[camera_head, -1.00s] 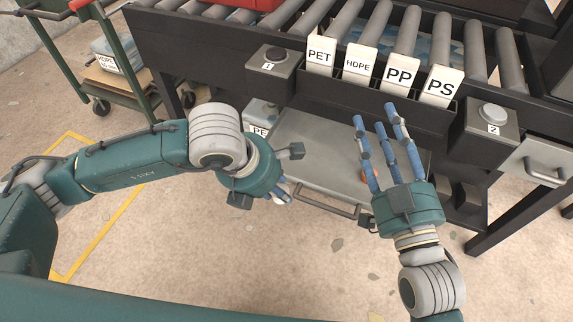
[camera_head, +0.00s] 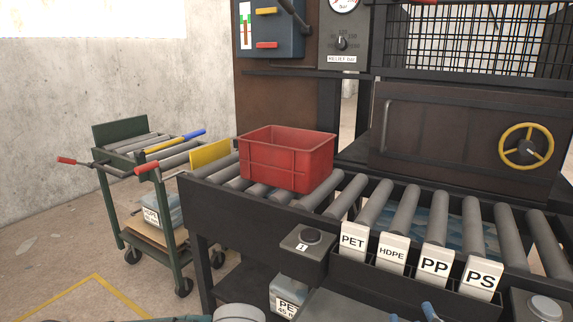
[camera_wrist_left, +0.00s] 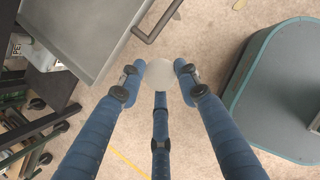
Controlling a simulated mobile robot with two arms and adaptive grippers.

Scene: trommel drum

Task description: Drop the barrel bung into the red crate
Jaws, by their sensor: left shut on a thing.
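The conveyor frame (camera_head: 262,216) carries labelled tabs, PET, HDPE, PP and PS, along its front. A green cart (camera_head: 140,190) stands at the left. A dark machine with a yellow handwheel (camera_head: 526,146) is behind.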

